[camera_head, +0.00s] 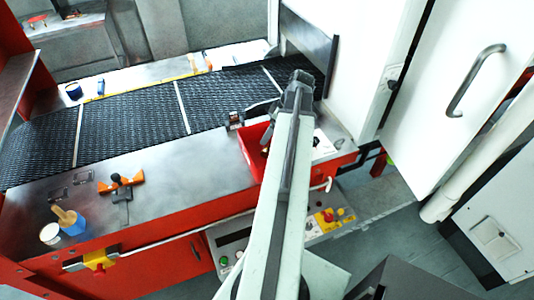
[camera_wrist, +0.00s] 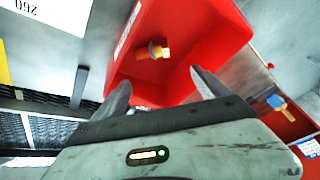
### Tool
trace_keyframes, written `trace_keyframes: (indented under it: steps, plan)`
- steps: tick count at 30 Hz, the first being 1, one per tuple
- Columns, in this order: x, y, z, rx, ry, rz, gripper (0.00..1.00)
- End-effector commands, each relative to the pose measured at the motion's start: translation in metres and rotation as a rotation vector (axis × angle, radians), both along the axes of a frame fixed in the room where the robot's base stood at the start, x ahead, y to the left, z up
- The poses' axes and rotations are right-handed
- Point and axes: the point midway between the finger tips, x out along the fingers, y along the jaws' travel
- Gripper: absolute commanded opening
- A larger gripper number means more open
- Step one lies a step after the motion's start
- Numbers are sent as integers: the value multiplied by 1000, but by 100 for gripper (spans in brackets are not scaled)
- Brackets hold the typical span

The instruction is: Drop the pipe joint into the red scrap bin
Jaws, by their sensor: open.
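The red scrap bin (camera_head: 252,150) stands on the steel ledge on the near side of the belt, partly hidden by my arm. In the wrist view the bin (camera_wrist: 213,35) opens in front of my gripper (camera_wrist: 161,79). My gripper is open, its two fingers apart with nothing between them, and points at the bin. A small brown piece with a pale yellow end, which looks like the pipe joint (camera_wrist: 155,50), lies inside the bin beyond the fingertips. I cannot make out the pipe joint in the head view.
The black mesh belt (camera_head: 130,120) runs behind the ledge. A blue cup with a brush (camera_head: 72,225), a pale cup (camera_head: 50,234) and an orange-handled fixture (camera_head: 121,184) stand on the ledge at left. A white cabinet door (camera_head: 455,80) is at right.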

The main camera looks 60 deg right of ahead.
Motion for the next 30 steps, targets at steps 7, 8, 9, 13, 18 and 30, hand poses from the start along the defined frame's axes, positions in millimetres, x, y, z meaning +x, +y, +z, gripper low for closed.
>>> trace_keyframes:
  steps: [7,8,9,13,18,30]
  plan:
    - [-8,-4,27,0,0,0,85]
    - [-10,-5,32,0,0,-1,85]
    - [-13,-7,40,0,0,-1,85]
    - [-22,-11,63,1,0,-2,85]
    - [-29,-15,74,0,0,-1,85]
    - [-28,-14,71,1,0,1,85]
